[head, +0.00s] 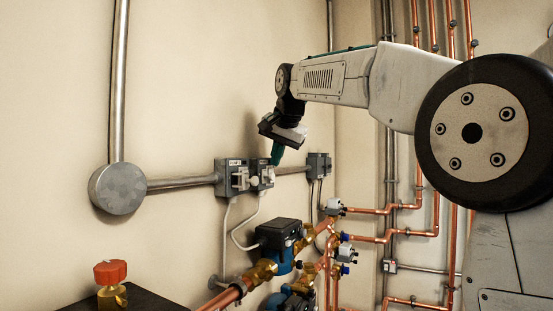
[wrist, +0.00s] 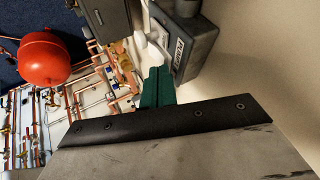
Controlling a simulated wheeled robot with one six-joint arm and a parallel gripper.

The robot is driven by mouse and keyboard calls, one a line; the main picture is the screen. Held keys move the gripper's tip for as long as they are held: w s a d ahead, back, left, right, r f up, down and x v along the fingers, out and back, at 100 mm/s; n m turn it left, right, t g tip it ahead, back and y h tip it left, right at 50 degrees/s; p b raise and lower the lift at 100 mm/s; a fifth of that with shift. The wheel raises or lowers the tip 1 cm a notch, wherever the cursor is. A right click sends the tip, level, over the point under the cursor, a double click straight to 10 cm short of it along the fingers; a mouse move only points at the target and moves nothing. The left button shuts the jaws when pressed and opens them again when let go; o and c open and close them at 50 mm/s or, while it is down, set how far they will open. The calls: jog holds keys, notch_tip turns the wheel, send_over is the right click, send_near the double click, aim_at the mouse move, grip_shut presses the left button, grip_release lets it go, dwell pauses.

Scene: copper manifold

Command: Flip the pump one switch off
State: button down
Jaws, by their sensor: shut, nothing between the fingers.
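A row of grey switch boxes is on the wall in the head view: a left box (head: 226,178) and a middle box (head: 258,168) close beside it, both with pale levers. I cannot read which is pump one. My gripper (head: 276,156) is shut and empty, its green fingers pointing down by the right side of the middle box. In the wrist view, the shut green fingers (wrist: 157,86) are close to a grey box (wrist: 192,45) with a partly legible "PUMP" label and a white lever (wrist: 142,28). I cannot tell whether they touch or how the lever is set.
A third grey box (head: 319,164) is on the wall to the right. Below are a pump with a black top (head: 280,232), copper pipes (head: 370,210) and a red-knobbed valve (head: 110,275). A red tank (wrist: 44,57) shows in the wrist view. The wall to the left is mostly clear.

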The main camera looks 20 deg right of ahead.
jog(key=d+v, duration=0.1)
jog(key=v, duration=1.1)
jog(key=shift+s+d+f, duration=0.2)
jog(key=shift+s+d, duration=0.05)
jog(key=shift+d, duration=0.05)
jog(key=s+f+n+g, duration=0.2)
jog(key=s+f, duration=0.1)
jog(key=f, duration=0.5)
jog(key=s+f+n+g, duration=0.15)
jog(key=s+f, duration=0.25)
jog(key=f, duration=0.5)
jog(key=s+f+n+g, duration=0.1)
jog(key=s+f+n, duration=0.1)
jog(key=s+f, duration=1)
jog(key=s+f+n+g, duration=0.1)
jog(key=s+f+n, duration=0.1)
jog(key=s+f, duration=1.1)
jog(key=s, duration=0.4)
jog(key=shift+s+d, duration=0.2)
jog(key=shift+s, duration=0.2)
